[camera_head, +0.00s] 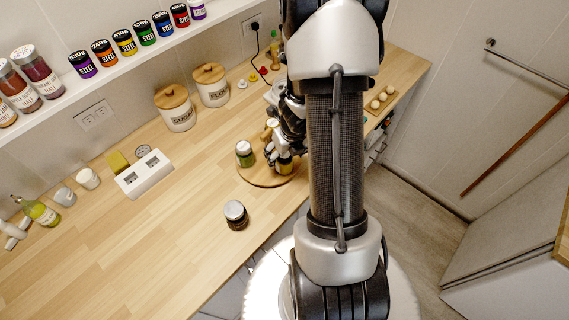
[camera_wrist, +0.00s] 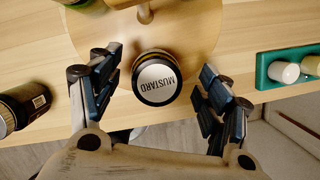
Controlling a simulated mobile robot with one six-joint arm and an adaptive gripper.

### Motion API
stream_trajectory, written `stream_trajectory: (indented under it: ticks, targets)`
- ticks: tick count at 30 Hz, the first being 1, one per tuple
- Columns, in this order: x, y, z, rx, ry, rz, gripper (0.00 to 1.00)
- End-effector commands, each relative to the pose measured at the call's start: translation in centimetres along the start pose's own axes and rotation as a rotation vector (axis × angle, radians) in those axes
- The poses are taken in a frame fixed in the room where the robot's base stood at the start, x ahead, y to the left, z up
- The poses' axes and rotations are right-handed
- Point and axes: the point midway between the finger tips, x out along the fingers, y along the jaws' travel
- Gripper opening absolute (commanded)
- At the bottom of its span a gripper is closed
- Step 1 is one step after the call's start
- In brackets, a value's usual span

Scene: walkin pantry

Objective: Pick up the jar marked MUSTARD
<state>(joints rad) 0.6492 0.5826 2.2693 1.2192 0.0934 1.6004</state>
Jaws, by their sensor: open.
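The mustard jar (camera_wrist: 156,80) is in the middle of the wrist view, its dark-rimmed lid with a pale label reading MUSTARD. It stands at the edge of a round wooden board. My gripper (camera_wrist: 158,95) is open, with one finger on each side of the jar and a gap on both sides. In the head view the mustard jar (camera_head: 284,166) shows as a yellowish jar under my gripper (camera_head: 283,155), partly hidden by it. The round board (camera_head: 262,179) lies on the counter.
A dark jar (camera_head: 236,215) stands apart on the counter, nearer the front edge. A wooden post (camera_wrist: 144,14) rises from the board. A green tray (camera_wrist: 285,68) with pale round items is at right.

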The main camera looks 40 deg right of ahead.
Motion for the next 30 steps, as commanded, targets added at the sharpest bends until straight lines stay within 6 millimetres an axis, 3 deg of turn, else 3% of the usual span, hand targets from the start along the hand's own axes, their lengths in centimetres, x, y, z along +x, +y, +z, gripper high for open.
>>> stream_trajectory:
  ticks: [10,19,30]
  targets:
    - [4.6,0.3,-0.3,0.000,0.001,0.000,0.71]
    - [4.9,0.3,-0.2,0.000,0.001,0.000,0.71]
    - [4.9,0.3,-0.2,0.000,0.001,0.001,0.46]
